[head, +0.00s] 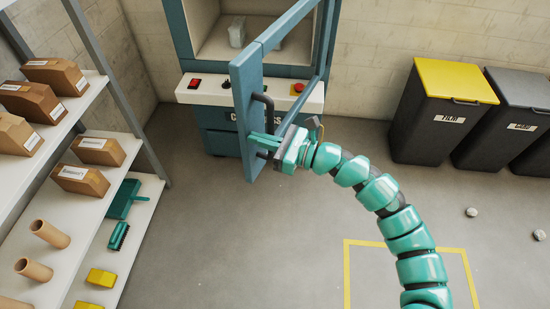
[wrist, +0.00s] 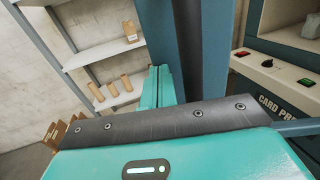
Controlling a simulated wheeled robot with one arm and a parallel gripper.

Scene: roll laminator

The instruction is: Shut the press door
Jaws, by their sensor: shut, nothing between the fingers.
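The card press (head: 222,115) is a blue cabinet with a white control ledge against the back wall. Its blue-framed door (head: 244,120) stands open, swung out toward me, with the press chamber exposed. A dark bar handle (head: 268,104) is on the door's free-edge post. My gripper (head: 260,139) is shut and empty, its teal fingers pointing left at the post beside the handle. I cannot tell whether they touch it. In the wrist view the shut fingers (wrist: 162,88) stand close beside the dark blue door post (wrist: 203,50).
The ledge has red buttons (head: 297,87) and a dark knob. A shelf (head: 145,205) with boxes, tubes and tools is at the left. A yellow-lidded bin (head: 430,125) and a grey bin (head: 510,130) stand at the right. Small stones lie on the right floor. The middle floor is clear.

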